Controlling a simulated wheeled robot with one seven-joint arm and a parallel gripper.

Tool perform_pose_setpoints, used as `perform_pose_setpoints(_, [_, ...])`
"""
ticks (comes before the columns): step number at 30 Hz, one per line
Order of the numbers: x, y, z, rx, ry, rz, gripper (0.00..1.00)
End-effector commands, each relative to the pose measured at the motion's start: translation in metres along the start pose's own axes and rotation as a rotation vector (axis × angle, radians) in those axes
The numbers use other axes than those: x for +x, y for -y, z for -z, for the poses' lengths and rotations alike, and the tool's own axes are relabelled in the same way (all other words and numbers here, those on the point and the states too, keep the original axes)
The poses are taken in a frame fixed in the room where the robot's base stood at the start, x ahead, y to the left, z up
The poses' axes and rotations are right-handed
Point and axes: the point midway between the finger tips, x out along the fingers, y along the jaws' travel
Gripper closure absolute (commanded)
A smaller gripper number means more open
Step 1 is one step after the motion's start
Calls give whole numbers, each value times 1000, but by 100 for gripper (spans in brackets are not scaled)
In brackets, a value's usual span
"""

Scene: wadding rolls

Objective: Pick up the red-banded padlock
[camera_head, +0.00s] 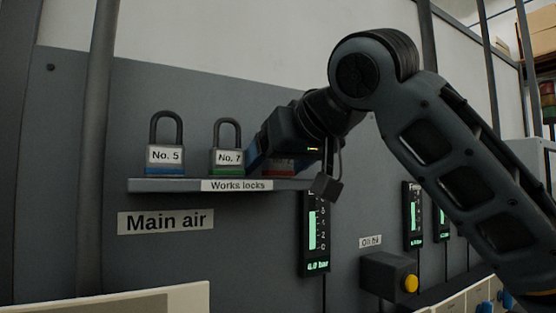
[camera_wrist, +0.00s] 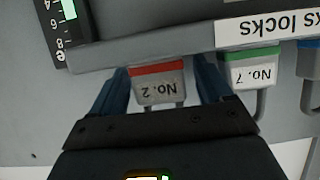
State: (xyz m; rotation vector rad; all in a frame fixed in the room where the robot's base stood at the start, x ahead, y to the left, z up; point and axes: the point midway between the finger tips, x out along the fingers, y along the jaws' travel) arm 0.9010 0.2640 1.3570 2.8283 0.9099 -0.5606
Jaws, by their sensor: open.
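The red-banded padlock (camera_wrist: 158,90), labelled No. 2, shows upside down in the wrist view, with its body between the two blue fingers of my gripper (camera_wrist: 161,80). The fingers are open, one on each side, with a small gap beside the body. Most of its shackle is hidden behind my gripper's palm. In the head view my gripper (camera_head: 266,162) is at the right part of the shelf (camera_head: 150,186), and only a bit of the padlock's red-banded base (camera_head: 282,168) shows behind it.
A green-banded padlock No. 7 (camera_head: 227,158) stands close beside my gripper on the shelf. A blue-banded padlock No. 5 (camera_head: 165,156) stands further left. A pressure display (camera_head: 314,235) hangs below the shelf's right end. A box with a yellow button (camera_head: 410,284) is lower right.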

Motion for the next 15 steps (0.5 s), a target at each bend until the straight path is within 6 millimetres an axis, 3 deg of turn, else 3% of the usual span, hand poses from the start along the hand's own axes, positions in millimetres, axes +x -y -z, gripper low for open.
perform_pose_setpoints(4, [0, 0, 0, 0, 0, 0, 23])
perform_pose_setpoints(15, [0, 0, 0, 0, 0, 0, 59])
